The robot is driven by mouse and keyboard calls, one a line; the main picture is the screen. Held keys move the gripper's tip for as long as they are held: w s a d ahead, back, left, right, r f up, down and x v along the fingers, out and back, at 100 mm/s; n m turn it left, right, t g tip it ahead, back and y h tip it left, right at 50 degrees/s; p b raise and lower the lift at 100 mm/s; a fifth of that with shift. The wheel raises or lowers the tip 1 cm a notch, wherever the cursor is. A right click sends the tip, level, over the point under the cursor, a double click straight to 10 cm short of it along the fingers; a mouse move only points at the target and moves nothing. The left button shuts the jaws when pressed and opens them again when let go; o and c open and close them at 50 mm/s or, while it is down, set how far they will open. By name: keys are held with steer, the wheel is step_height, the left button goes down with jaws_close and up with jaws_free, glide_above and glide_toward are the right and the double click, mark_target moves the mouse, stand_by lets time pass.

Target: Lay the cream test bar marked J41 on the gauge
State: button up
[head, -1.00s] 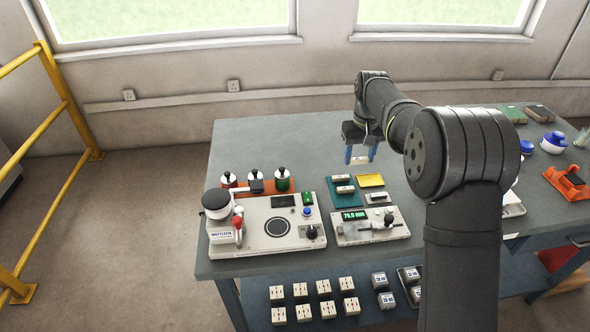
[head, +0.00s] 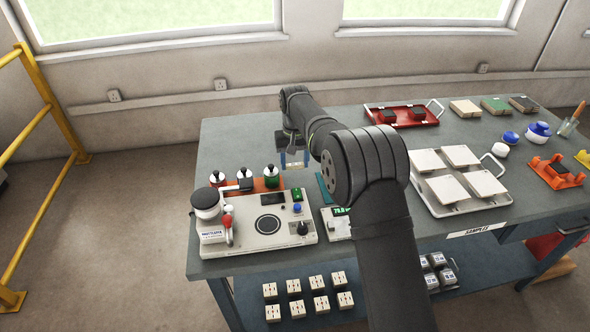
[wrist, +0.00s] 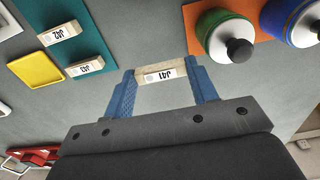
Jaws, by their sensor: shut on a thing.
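The cream test bar marked J41 (wrist: 160,74) is held crosswise between the blue fingers of my gripper (wrist: 163,82) in the wrist view, its label readable. In the head view my gripper (head: 294,160) is above the bench, behind the large tester and near the bottles. The gauge (head: 337,230), a pale box with a green readout, stands right of the tester. My arm hides most of it. Two more cream bars, J42 (wrist: 60,34) and J43 (wrist: 86,67), lie on a teal mat (wrist: 92,42).
The large pale tester (head: 262,240) stands left of the gauge. Bottles on an orange base (wrist: 262,20) are close to the right of my gripper in the wrist view. A yellow tray (wrist: 36,69) lies beside the mat. A tray of square tiles (head: 455,208) is farther right.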

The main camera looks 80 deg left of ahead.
mark_target(295, 165)
steer(key=shift+f, duration=1.75)
steer(key=shift+f, duration=0.15)
steer(key=o, duration=0.7)
steer(key=shift+w, duration=0.1)
steer(key=shift+r, duration=0.45)
step_height(295, 165, up, 11)
steer(key=shift+f, duration=0.2)
steer(key=shift+r, duration=0.4)
steer(key=c, duration=0.5)
